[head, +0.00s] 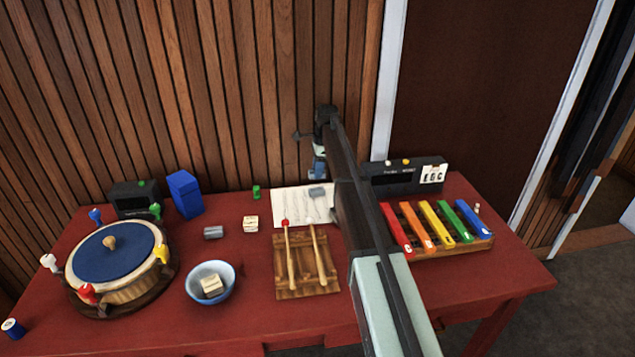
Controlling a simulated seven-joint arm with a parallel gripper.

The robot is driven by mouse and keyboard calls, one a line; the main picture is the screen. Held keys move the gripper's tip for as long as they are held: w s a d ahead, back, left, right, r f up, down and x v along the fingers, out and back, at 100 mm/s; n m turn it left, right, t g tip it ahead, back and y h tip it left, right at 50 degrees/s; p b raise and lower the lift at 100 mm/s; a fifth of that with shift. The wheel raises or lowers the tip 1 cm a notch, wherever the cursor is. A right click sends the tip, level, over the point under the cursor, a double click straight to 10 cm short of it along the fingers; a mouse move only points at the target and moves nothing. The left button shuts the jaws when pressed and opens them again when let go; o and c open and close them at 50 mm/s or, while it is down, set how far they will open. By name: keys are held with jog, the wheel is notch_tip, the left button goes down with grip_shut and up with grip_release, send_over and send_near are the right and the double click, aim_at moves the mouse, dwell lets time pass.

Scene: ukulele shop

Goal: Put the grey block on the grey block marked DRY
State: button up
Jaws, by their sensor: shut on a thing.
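My gripper (318,179) is at the back of the table, above a white sheet, with its fingers pointing down. It is shut on a grey block (317,192) at its fingertips. I cannot tell whether this block touches the sheet or hangs just above it. Another grey block (213,232) lies on the red table left of the sheet, between the drum and a small cream block. Any DRY marking is too small to read. My arm crosses the picture's middle and hides part of the table.
Left of the gripper are a white sheet (288,208), cream block (250,223), green piece (256,192) and blue box (185,193). In front are a blue bowl (231,284) and mallets on a wooden board (281,286). A drum (111,249) stands left, a colored xylophone (458,220) right.

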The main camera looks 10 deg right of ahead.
aim_at(318, 189)
jog(key=shift+f, duration=2.55)
jog(key=shift+f, duration=0.15)
jog(key=o, duration=1)
jog(key=r, duration=0.4)
jog(key=d+r, duration=0.1)
jog(key=r, duration=0.7)
jog(key=shift+d+r, duration=0.15)
jog(key=shift+d, duration=0.25)
